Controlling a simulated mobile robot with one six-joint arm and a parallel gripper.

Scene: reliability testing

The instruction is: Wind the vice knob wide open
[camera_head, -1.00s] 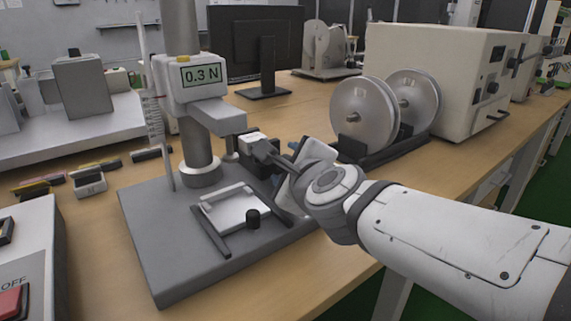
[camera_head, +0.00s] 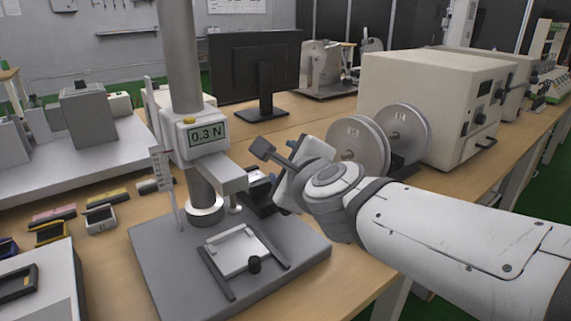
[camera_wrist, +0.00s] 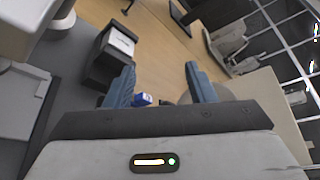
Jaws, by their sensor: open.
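A grey test stand (camera_head: 150,255) with a "0.3 N" display (camera_head: 207,135) stands on the bench. A small white-plated fixture (camera_head: 238,252), seemingly the vice, lies between dark rails on its base. A dark round knob (camera_head: 254,264) stands at the fixture's front end. I cannot tell how far its jaws are apart. My gripper (camera_head: 281,163) is up behind and right of the fixture, apart from the knob. In the wrist view its two blue fingers (camera_wrist: 162,82) are spread and empty. The knob is not clear there.
A small blue item (camera_wrist: 143,99) shows between the fingers. Two metal reels (camera_head: 358,147) and a beige cabinet (camera_head: 425,105) stand right. Several small gauges (camera_head: 100,220) lie left.

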